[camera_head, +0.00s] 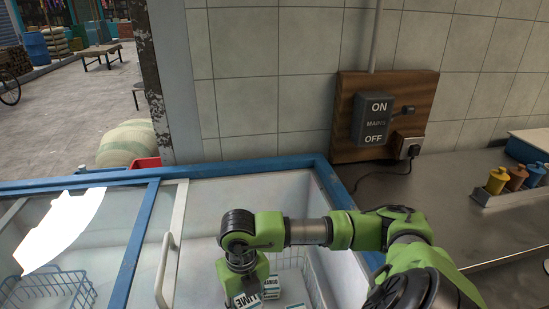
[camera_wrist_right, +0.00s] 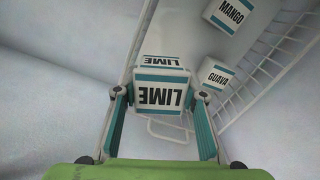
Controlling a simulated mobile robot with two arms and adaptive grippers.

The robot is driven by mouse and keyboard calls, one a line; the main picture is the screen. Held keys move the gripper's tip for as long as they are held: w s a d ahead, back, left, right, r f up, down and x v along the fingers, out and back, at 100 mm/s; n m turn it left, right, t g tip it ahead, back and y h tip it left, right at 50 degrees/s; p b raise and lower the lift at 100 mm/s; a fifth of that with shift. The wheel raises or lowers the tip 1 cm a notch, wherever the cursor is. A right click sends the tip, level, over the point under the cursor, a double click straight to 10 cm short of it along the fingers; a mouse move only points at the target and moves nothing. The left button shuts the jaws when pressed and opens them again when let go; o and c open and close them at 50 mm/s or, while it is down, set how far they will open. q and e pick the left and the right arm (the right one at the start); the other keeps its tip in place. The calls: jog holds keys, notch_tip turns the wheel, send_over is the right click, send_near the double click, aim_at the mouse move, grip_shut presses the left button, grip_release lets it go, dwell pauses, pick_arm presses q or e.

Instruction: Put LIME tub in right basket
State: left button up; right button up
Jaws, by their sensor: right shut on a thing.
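The LIME tub (camera_wrist_right: 160,97), white with teal bands and black lettering, is between the fingers of my right gripper (camera_wrist_right: 160,100), which is shut on it. My left gripper is not in view.
A MANGO tub (camera_wrist_right: 229,14) and a GUAVA tub (camera_wrist_right: 215,75) sit in the basket beside the held tub. The freezer's blue rim (camera_head: 325,180) and sliding lid handle (camera_head: 165,268) flank my arm. A blue wire basket (camera_head: 45,290) is under the glass at left.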

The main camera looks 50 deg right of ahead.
jog(key=d+f+m, duration=0.1)
jog(key=m, duration=0.1)
jog(key=f+m, duration=0.1)
jog(key=shift+s+d+f+m, duration=0.1)
jog(key=shift+s+d+m, duration=0.1)
jog(key=shift+d+m, duration=0.2)
notch_tip(320, 180, down, 6)
jog(key=shift+f, duration=1.95)
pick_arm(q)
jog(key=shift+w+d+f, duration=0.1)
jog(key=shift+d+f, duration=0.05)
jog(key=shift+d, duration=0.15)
pick_arm(e)
jog(key=shift+f, duration=0.1)
jog(key=o, duration=1.2)
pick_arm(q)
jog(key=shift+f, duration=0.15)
